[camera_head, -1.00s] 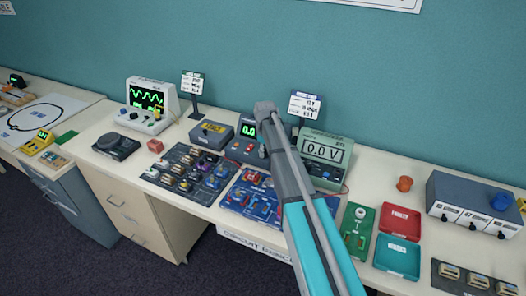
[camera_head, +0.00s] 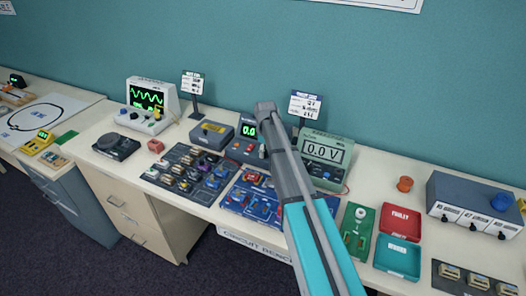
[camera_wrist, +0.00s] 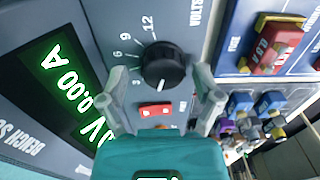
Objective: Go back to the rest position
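My gripper (camera_wrist: 157,82) shows in the wrist view with its two fingers spread apart. The black voltage knob (camera_wrist: 163,66) of the bench supply lies between the fingers in the picture, with clear gaps at both sides. I cannot tell how far the fingertips are from the panel. The knob's scale shows 3, 6, 9 and 12, and the supply's green display (camera_wrist: 72,90) reads 0.00 A. The bench supply (camera_head: 243,149) is partly visible left of the arm.
A multimeter (camera_head: 322,170) reading 0.0 V stands right of my arm. A blue circuit board (camera_head: 236,207) lies below the supply. A tray of parts (camera_head: 165,163), an oscilloscope (camera_head: 133,107) and two sign stands are close by. Red (camera_head: 400,223) and teal (camera_head: 397,258) trays sit at right.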

